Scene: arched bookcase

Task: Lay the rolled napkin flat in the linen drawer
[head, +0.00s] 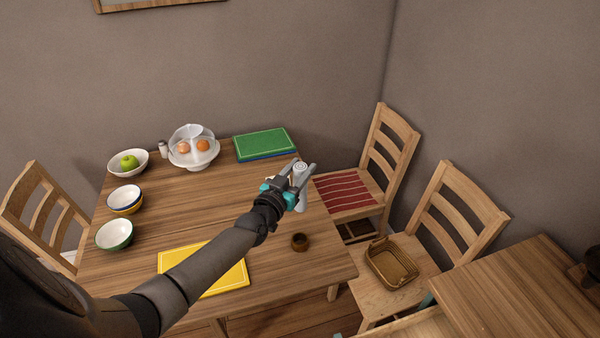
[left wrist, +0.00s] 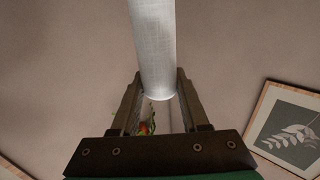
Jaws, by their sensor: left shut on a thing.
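The rolled napkin (head: 301,178) is a pale grey-white roll, held over the right side of the dining table with its spiral end facing up toward my head camera. My left gripper (head: 304,168) is shut on it. In the left wrist view the napkin (left wrist: 154,45) stands out between the two fingers (left wrist: 157,98). A pale wooden edge (head: 412,325) at the bottom, beside the cabinet on the right, looks like part of an open drawer. Its inside cannot be made out. My right gripper is not in view.
A basket (head: 391,262) sits on a chair. The cabinet top (head: 520,295) is mostly clear.

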